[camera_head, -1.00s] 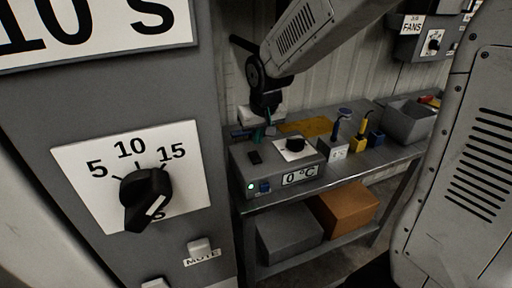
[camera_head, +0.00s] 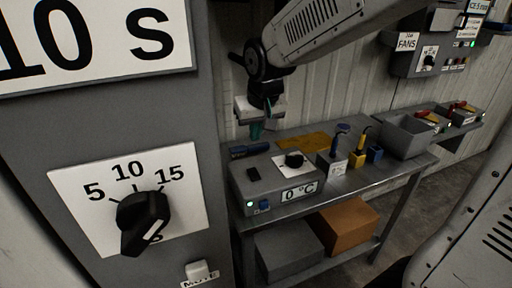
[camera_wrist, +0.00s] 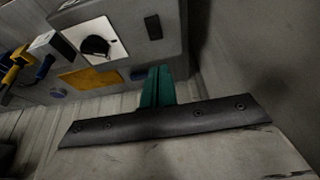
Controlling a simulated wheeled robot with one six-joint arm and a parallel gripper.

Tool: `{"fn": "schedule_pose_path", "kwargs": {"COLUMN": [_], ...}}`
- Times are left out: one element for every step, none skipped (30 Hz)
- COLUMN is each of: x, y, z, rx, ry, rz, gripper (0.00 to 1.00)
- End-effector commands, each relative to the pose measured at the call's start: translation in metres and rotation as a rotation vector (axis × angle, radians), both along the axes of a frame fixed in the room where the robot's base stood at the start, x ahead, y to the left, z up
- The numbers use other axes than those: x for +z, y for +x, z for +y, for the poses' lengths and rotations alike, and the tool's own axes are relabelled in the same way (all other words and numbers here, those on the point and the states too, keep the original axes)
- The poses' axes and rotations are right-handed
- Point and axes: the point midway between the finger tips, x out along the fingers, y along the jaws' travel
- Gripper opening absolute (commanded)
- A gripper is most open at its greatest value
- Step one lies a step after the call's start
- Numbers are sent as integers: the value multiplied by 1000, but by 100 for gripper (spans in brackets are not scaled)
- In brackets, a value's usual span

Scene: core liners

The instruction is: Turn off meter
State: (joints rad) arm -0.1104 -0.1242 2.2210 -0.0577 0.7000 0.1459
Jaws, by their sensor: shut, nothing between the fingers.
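A grey box with a "0 °C" display (camera_head: 300,192), which seems to be the meter, stands on the bench. Its front has a lit green lamp (camera_head: 250,204) and a blue switch (camera_head: 265,206). Its top has a black dial (camera_head: 294,160) on a white plate and a small black rectangular part (camera_head: 253,174). The dial (camera_wrist: 97,46) and the black part (camera_wrist: 153,27) also show in the wrist view. My gripper (camera_head: 256,132) points down with its teal fingers shut and empty, behind and above the box, apart from it. The fingers (camera_wrist: 157,76) also show in the wrist view.
A large cabinet with a knob (camera_head: 143,222) stands close on the left. A yellow sheet (camera_head: 303,142) lies behind. A fans panel (camera_head: 428,58) hangs at right.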

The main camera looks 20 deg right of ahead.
Motion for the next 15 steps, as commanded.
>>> {"fn": "schedule_pose_path", "kwargs": {"x": [0, 0, 0, 0, 0, -1, -1, -2, -5, -7, -10, -16, -20, -25, -33], "y": [0, 0, 0, 0, 0, 0, 0, 0, 1, 2, 3, 5, 7, 8, 11], "z": [0, 0, 0, 0, -1, -1, -1, -1, -1, -1, -1, -1, -1, -1, -1], "rx": [1, 0, 0, -1, -1, -2, -2, -2, -2, -2, -2, -2, -2, -2, -2], "ry": [0, 0, 0, 0, 0, 1, 0, 0, 0, 0, 0, 0, 0, 0, 0], "rz": [0, 1, 1, 1, 1, 1, 1, 2, 2, 2, 3, 4, 5, 5, 6], "gripper": [0, 0, 0, 0, 0, 0, 0, 0, 0, 0, 0, 0, 0, 0, 0]}}
